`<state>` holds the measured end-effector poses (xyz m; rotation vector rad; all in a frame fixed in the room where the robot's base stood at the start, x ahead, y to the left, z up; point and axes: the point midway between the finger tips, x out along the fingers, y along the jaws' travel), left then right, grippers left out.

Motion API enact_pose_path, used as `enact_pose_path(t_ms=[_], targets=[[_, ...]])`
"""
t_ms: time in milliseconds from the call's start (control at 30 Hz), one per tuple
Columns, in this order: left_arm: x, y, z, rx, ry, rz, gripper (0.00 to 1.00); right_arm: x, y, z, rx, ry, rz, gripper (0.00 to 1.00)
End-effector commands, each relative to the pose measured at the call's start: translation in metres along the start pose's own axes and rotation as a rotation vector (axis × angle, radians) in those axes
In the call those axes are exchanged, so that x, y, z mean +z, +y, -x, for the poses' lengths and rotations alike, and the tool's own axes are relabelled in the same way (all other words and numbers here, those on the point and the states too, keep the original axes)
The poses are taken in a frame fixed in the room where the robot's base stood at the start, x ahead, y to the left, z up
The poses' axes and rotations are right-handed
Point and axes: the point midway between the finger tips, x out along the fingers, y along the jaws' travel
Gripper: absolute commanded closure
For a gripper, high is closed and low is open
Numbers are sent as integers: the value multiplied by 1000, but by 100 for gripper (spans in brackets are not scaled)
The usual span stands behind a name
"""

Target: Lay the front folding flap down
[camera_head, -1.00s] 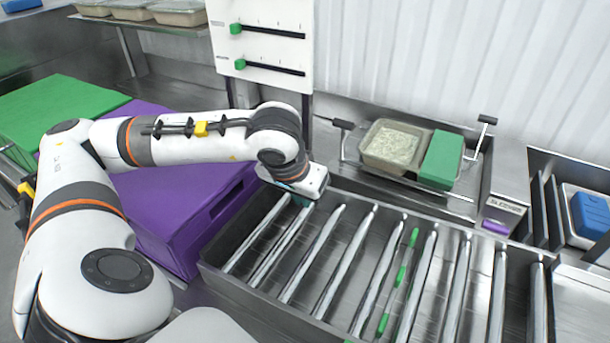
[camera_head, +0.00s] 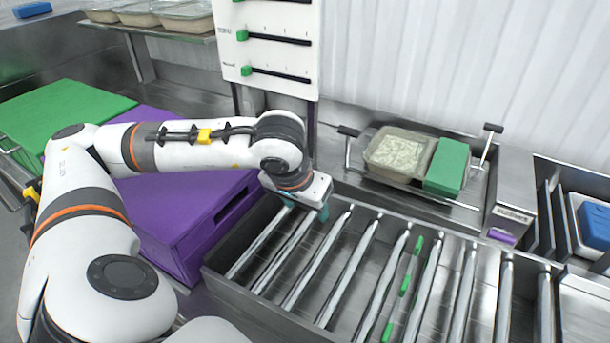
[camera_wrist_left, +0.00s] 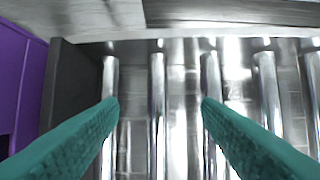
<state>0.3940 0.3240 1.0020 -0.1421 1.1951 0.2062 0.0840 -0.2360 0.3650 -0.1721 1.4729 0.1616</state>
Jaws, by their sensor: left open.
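My left gripper (camera_head: 306,208) is open and empty, pointing down over the left end of the roller bed (camera_head: 252,303). In the left wrist view its two teal fingers (camera_wrist_left: 160,102) stand wide apart above the metal rollers, with nothing between them. Whether the fingertips touch the rollers I cannot tell. No part in view shows clearly as a front folding flap. A purple box (camera_head: 180,215) stands left of the roller bed, partly hidden by my left arm. My right gripper is not in view.
Behind the rollers, a clear container of rice (camera_head: 397,152) and a green block (camera_head: 447,166) sit in a metal holder. A slider panel (camera_head: 266,50) stands at the back. A green panel (camera_head: 60,112) lies at the left. A blue object (camera_head: 594,222) is at the right.

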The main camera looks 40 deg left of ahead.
Motion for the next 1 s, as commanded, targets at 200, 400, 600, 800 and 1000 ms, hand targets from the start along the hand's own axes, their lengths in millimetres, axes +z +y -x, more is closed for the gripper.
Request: enact_pose_path(t_ms=[200, 400, 600, 800, 1000], targets=[[2, 0, 28, 1, -2, -1, 42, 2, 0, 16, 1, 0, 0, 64], [2, 0, 52, 1, -2, 0, 42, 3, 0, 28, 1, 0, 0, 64], [1, 0, 68, 0, -1, 0, 42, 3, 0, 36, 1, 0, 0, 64], [0, 0, 68, 0, -1, 0, 42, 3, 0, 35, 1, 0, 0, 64], [6, 1, 73, 1, -2, 8, 42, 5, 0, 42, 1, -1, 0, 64]])
